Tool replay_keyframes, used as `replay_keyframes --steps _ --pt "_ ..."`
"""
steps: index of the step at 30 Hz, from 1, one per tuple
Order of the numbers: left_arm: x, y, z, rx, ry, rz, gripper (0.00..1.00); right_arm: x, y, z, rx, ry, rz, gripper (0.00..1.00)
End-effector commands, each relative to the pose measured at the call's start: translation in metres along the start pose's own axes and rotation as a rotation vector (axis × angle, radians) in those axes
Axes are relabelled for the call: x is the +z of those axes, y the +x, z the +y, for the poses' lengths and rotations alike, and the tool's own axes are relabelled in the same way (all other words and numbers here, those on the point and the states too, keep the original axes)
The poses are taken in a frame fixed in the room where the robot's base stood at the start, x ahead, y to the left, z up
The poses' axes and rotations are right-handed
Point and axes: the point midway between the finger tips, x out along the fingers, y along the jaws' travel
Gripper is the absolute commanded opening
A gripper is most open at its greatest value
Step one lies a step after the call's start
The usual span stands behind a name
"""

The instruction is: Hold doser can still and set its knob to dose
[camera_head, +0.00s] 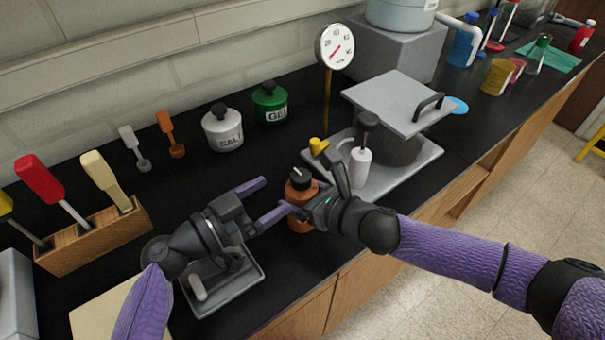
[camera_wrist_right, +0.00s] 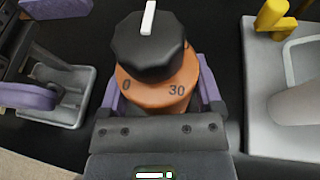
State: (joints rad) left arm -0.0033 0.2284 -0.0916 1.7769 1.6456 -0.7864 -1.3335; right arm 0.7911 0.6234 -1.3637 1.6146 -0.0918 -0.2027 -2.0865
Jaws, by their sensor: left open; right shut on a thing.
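The doser can (camera_head: 301,220) is orange with a black knob (camera_head: 299,180) and stands upright on the black counter. My right gripper (camera_head: 305,207) is shut around its body, from the right in the head view. In the right wrist view the can (camera_wrist_right: 160,97) sits between my right fingers. It shows the marks 0 and 30 on the side near the camera. The white pointer line on the knob (camera_wrist_right: 150,55) points away from those marks; the mark it faces is hidden. My left gripper (camera_head: 262,201) is open and empty, just left of the can, its fingers apart from the knob.
A grey tray (camera_head: 428,160) with a lidded pot and a white bottle (camera_head: 360,167) stands right of the can. A small metal tray (camera_head: 248,284) lies under my left wrist. White SALT (camera_head: 222,130) and green (camera_head: 270,105) jars stand behind. A wooden tool block (camera_head: 95,240) is at left.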

Motion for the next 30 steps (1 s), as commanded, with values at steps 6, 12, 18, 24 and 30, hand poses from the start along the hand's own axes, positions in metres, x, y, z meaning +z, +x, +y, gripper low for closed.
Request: replay_keyframes --steps 6,12,18,24,30 --pt "-0.002 0.056 0.000 0.003 0.001 0.002 0.86 -0.001 0.000 0.000 -0.001 0.000 0.001 0.15" --pt "-0.002 0.075 0.001 0.002 0.002 0.000 0.86 -0.001 0.000 0.000 -0.001 0.000 0.001 0.15" --pt "-0.001 0.076 0.001 0.003 0.003 -0.001 0.86 0.000 0.000 0.000 -0.001 0.000 0.001 0.15" --pt "-0.001 0.076 0.001 0.003 0.003 -0.001 0.50 0.000 0.000 0.000 -0.001 0.000 0.001 0.15" --pt "-0.001 0.076 0.001 0.003 0.003 -0.001 0.08 0.000 0.000 0.000 -0.001 0.000 0.001 0.15"
